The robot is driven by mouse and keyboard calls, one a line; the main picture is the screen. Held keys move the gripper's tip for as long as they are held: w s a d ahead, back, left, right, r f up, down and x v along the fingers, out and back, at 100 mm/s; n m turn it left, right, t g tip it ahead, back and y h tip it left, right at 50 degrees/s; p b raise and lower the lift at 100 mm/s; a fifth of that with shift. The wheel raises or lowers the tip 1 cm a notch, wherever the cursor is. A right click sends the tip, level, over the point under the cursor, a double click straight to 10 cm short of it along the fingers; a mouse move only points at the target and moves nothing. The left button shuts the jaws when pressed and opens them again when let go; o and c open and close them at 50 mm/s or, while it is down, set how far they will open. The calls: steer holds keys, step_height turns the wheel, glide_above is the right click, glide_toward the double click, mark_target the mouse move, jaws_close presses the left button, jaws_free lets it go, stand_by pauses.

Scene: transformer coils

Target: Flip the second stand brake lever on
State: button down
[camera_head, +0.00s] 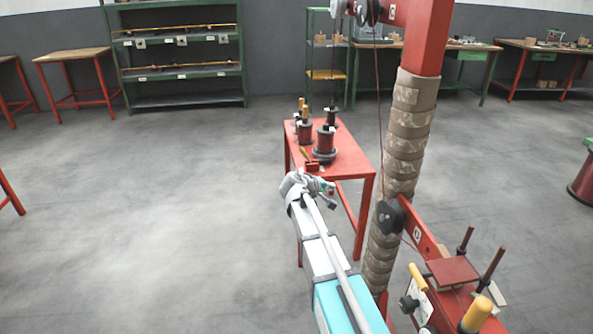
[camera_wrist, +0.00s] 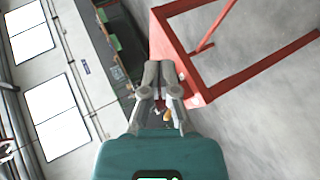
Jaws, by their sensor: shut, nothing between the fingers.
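My gripper (camera_head: 322,188) is at the end of my outstretched arm, just in front of the near edge of the small red table (camera_head: 345,160). In the wrist view its two grey fingers (camera_wrist: 160,70) are together and empty, close to a red table corner. A small red block (camera_head: 312,166) with a thin orange-yellow lever-like piece (camera_head: 305,154) sits at that near edge, just beyond my gripper. Dark red coils (camera_head: 326,140) stand behind it on the table. I cannot tell which part is the second stand's brake lever.
A tall red post (camera_head: 402,140) wrapped in tan material stands right of my arm. A red machine base with yellow handles (camera_head: 417,278) and upright rods is at lower right. Green shelves (camera_head: 185,73) and workbenches line the back wall.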

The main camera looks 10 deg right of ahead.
mark_target(306, 156)
steer(key=w+a+f+n+t+b, duration=0.5)
steer(key=w+a+n+b, duration=0.1)
steer(key=w+b, duration=0.5)
steer(key=w+a+f+n+t+b, duration=0.5)
steer(key=w+a+b, duration=0.3)
steer(key=w+b, duration=0.3)
steer(key=shift+a+f+n+t, duration=0.4)
steer(key=shift+n+t, duration=0.1)
steer(key=shift+t, duration=0.1)
steer(key=shift+w+r, duration=0.1)
steer(key=shift+w, duration=0.05)
steer(key=shift+s+d+r+p+x, duration=0.3)
steer(key=shift+p+x, duration=0.45)
steer(key=shift+x, duration=1.35)
steer(key=shift+s+d+r+p+x, duration=0.1)
steer(key=shift+s+d+p+x, duration=0.35)
steer(key=shift+x, duration=1.7)
steer(key=shift+s+d+r+p+x, duration=0.1)
steer(key=shift+d+r+p+x, duration=0.2)
steer(key=shift+p+x, duration=1.25)
steer(key=shift+w+d+b, duration=0.3)
steer(key=shift+w+b, duration=0.15)
steer(key=shift+b, duration=0.1)
